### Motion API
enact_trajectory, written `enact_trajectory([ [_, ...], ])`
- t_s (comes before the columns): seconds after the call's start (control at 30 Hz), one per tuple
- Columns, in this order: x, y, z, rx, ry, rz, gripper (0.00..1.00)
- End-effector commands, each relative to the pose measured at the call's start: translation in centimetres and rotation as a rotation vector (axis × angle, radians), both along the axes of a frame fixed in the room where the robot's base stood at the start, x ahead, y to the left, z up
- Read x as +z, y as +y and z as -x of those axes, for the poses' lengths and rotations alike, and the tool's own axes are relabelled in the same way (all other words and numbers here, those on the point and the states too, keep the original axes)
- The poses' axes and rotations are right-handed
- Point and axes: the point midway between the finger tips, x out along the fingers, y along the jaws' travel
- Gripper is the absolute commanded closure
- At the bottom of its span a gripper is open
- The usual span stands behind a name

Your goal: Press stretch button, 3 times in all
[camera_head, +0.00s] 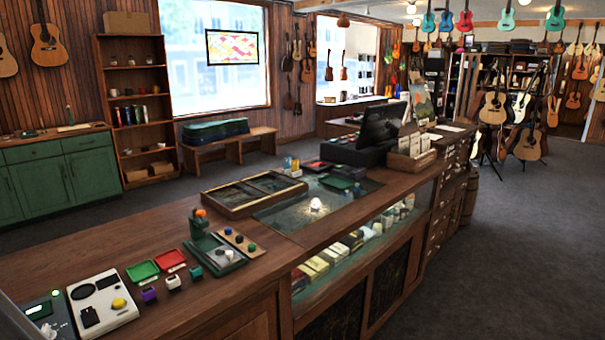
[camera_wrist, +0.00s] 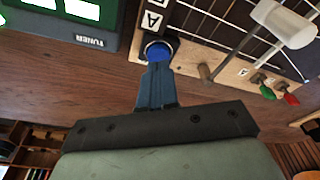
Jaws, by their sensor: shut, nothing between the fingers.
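In the wrist view, my gripper (camera_wrist: 156,78) is shut and empty, its fingers together. Its tips are right at a round blue button (camera_wrist: 158,49) and overlap the button's near edge in the picture. I cannot tell whether they touch it or whether it is pressed down. The blue button sits at the corner of a pale wooden board (camera_wrist: 231,72), beside a white label marked "A" (camera_wrist: 152,20). I see no label reading "stretch". In the head view, neither my gripper nor this blue button can be made out.
Around the blue button are a device marked "TUNER" (camera_wrist: 93,42), a short wooden peg (camera_wrist: 205,72), a white cylinder (camera_wrist: 284,24) and small green and red parts (camera_wrist: 290,98). On the counter (camera_head: 190,310) stand a white box with a yellow button (camera_head: 118,303) and red and green trays (camera_head: 142,271).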

Motion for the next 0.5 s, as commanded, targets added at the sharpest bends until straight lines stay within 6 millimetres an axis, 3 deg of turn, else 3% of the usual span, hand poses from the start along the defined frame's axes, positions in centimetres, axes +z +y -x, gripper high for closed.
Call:
enact_trajectory([
  [0.5,-1.2,0.0,0.0,0.0,0.0,-0.001,1.0],
])
